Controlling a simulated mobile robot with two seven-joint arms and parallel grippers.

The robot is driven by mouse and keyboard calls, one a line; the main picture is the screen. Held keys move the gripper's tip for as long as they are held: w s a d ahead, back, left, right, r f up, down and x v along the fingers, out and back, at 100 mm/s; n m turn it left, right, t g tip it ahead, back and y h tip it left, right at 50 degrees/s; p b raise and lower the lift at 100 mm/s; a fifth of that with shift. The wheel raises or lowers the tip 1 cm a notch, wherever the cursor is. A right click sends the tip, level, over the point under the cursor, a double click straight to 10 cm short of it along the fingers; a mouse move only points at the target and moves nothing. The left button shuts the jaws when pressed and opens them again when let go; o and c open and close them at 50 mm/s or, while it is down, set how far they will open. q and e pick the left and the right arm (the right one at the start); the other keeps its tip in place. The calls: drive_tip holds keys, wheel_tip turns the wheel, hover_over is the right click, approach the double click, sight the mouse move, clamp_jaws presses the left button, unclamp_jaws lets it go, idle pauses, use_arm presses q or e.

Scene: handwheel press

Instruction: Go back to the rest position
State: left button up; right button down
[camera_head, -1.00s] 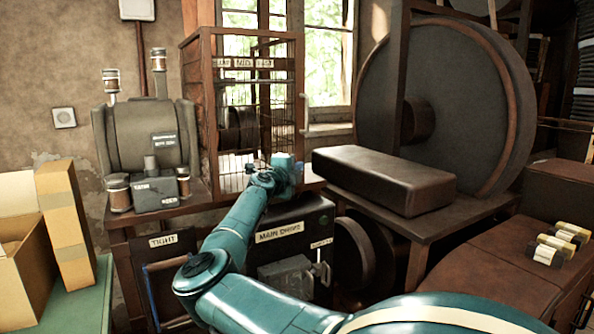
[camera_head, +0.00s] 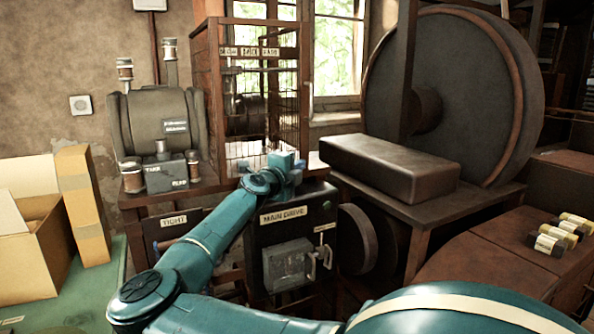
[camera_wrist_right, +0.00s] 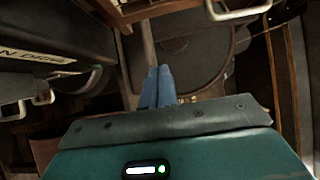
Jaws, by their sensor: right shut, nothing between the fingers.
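My right gripper (camera_head: 287,168) is at the end of the teal arm, in front of the wire cage and just above the black box labelled "MAIN DRIVE" (camera_head: 262,235) in the head view. In the right wrist view my right gripper (camera_wrist_right: 158,86) has its two blue fingers side by side, shut and empty. The lettered box (camera_wrist_right: 50,58) is at the left there. The large flywheel (camera_head: 455,95) stands right of my gripper, apart from it. My left gripper is not in view.
A wire cage (camera_head: 262,95) stands behind my arm. A dark padded block (camera_head: 388,170) lies on the bench to the right. A grey machine (camera_head: 160,125) is at left. Cardboard boxes (camera_head: 35,255) are at far left. Several small cylinders (camera_head: 556,238) lie on the brown surface at right.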

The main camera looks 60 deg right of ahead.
drive_tip(key=shift+s+a, duration=0.1)
drive_tip(key=shift+a, duration=0.35)
